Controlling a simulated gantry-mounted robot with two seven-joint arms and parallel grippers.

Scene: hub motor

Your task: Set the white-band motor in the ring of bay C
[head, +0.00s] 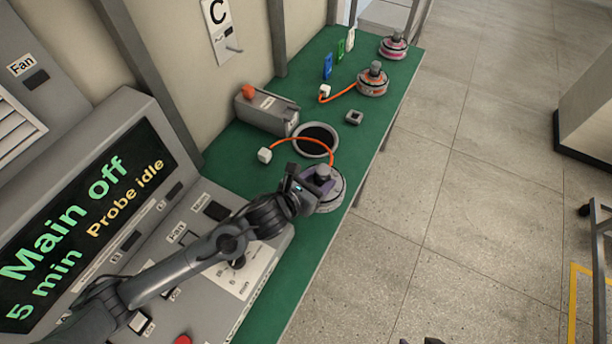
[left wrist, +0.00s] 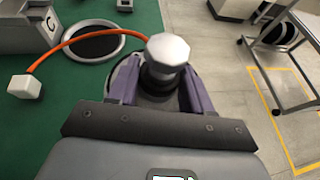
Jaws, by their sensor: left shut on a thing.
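The white-band motor (head: 332,198) is a round hub with a pale band and a grey top knob, at the bench's front edge. My left gripper (head: 318,178) is shut on its upper part from above; the arm covers some of it. In the left wrist view, the purple fingers of the left gripper (left wrist: 160,82) flank the shaft below the motor's knob (left wrist: 167,49). An orange cable runs from the motor to a white plug (head: 264,155). The bay C ring (head: 302,152), grey with a dark centre, is empty just behind the motor. Whether the motor touches the bench is unclear.
Farther along the green bench are an orange-band motor (head: 372,80), a pink-band motor (head: 393,45) and a small grey block (head: 354,117). A control console (head: 180,215) stands left.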

